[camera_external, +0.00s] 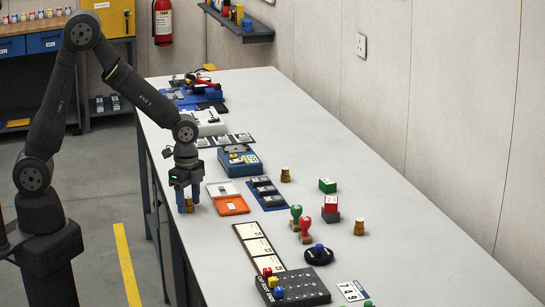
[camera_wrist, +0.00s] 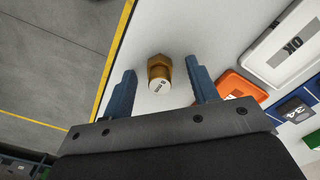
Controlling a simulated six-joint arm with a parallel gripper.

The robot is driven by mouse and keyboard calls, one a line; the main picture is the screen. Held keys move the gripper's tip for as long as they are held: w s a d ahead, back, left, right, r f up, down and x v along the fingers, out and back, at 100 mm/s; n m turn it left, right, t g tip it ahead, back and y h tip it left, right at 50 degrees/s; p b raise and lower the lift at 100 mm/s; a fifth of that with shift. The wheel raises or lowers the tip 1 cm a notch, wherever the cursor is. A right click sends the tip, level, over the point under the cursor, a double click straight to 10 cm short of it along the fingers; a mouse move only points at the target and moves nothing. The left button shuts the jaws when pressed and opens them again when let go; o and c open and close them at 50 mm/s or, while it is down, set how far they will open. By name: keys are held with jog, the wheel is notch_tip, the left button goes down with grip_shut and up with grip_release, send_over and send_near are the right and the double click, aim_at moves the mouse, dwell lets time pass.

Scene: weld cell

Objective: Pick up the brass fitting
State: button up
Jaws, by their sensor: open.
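A brass fitting (camera_wrist: 160,70) with a hex head and a pale labelled end stands on the table near its edge. In the wrist view it lies between the two blue fingers of my gripper (camera_wrist: 161,69), with gaps on both sides. In the external view my gripper (camera_external: 188,207) points down at the table's near-left edge, and the fitting (camera_external: 189,206) shows partly between the fingers. My gripper is open and holds nothing. Two similar brass pieces stand farther off, one at mid-table (camera_external: 285,175) and one to the right (camera_external: 359,227).
An orange tray (camera_external: 231,207) lies close to the right of my gripper and also shows in the wrist view (camera_wrist: 236,84). A blue box (camera_external: 240,163) stands behind it. Red (camera_external: 305,228) and green stamps stand farther right.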

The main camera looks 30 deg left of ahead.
jog(key=c, duration=1.1)
